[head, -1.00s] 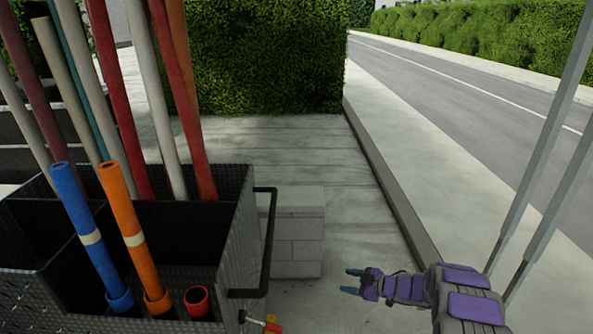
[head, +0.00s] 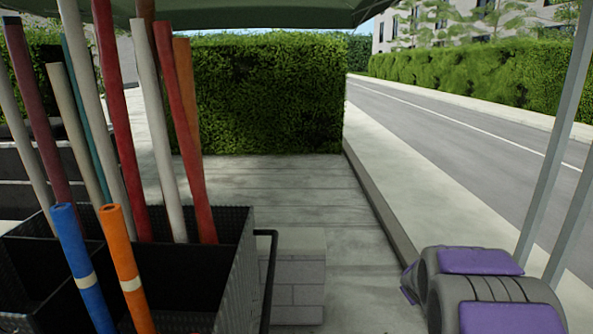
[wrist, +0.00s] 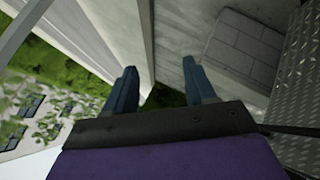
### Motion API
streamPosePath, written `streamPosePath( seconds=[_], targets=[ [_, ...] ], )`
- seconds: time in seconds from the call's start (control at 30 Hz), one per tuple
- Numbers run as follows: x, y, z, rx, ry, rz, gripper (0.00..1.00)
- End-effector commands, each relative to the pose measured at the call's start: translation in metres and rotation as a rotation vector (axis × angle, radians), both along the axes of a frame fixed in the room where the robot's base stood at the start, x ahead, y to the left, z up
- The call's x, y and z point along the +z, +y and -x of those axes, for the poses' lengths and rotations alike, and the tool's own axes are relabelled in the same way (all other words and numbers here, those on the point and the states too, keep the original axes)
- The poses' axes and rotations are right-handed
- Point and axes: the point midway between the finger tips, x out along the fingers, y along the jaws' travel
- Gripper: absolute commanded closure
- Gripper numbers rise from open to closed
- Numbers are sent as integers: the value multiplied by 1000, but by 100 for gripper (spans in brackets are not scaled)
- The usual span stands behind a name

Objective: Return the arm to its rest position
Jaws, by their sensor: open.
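My arm, grey with purple pads, shows folded at the lower right in the head view; its gripper end is hidden there. In the wrist view my gripper (wrist: 163,88) has its two blue fingers apart, with nothing between them. Past the fingers lie the kerb, pavement and a hedge, seen tilted.
A black cart (head: 226,262) with a side handle (head: 268,270) stands at left, holding a blue tube (head: 78,262), an orange tube (head: 124,262) and several tall poles. A block pedestal (head: 298,278) stands beside it. A hedge (head: 265,95) closes the paved path; a road lies right.

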Motion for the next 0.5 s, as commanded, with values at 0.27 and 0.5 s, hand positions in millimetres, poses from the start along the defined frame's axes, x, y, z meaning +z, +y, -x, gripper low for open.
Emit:
streamPosePath(
  seconds=[0.27,0.5],
  targets=[
    [21,26,122,-229,169,-95,45],
    [20,74,241,-359,368,-222,45]
  ],
)
